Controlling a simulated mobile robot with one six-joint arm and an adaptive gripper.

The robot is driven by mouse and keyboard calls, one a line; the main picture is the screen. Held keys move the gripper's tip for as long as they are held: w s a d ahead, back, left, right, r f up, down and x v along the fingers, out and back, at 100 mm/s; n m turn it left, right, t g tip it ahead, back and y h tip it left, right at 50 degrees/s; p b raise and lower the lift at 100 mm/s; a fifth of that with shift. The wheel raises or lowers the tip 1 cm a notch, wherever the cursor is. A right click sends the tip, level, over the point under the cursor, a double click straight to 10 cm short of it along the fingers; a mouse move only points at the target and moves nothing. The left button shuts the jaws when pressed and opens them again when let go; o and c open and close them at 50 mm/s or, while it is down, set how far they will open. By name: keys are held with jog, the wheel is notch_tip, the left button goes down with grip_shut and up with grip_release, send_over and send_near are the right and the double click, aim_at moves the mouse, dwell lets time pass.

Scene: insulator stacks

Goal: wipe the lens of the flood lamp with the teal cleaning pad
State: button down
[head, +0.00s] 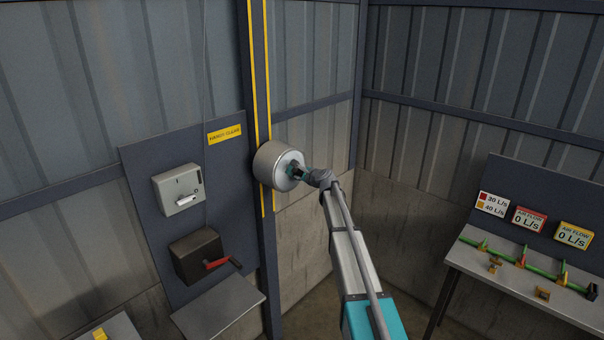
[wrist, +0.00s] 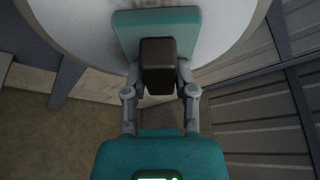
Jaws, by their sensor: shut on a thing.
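The flood lamp (head: 268,163) is a silver drum on a dark post, its pale lens face turned toward my arm. In the wrist view the white lens (wrist: 215,30) fills the top, with a greyish smudge beside the pad's upper left. My gripper (head: 303,175) is in front of the lens. In the wrist view my gripper (wrist: 158,80) is shut on the dark handle block of the teal cleaning pad (wrist: 125,35). The pad lies flat along the lens; whether it touches cannot be told. The pad and handle hide part of the lens.
Left of the lamp, a dark panel carries a grey switch box (head: 178,189) and a dark box with a red crank (head: 220,264). A grey shelf (head: 218,308) juts below. A bench (head: 520,284) with green piping stands at right.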

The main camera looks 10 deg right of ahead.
aim_at(291, 175)
jog(key=shift+a, duration=0.1)
jog(key=shift+s+a, duration=0.95)
jog(key=shift+a, duration=0.2)
jog(key=shift+s+a, duration=0.1)
jog(key=shift+a, duration=0.1)
jog(key=shift+s+a, duration=0.5)
jog(key=shift+a, duration=0.25)
jog(key=shift+s+a, duration=0.45)
jog(key=shift+a, duration=0.3)
jog(key=shift+r, duration=0.1)
jog(key=shift+r+p, duration=0.75)
jog(key=shift+p, duration=0.05)
jog(key=shift+d, duration=0.1)
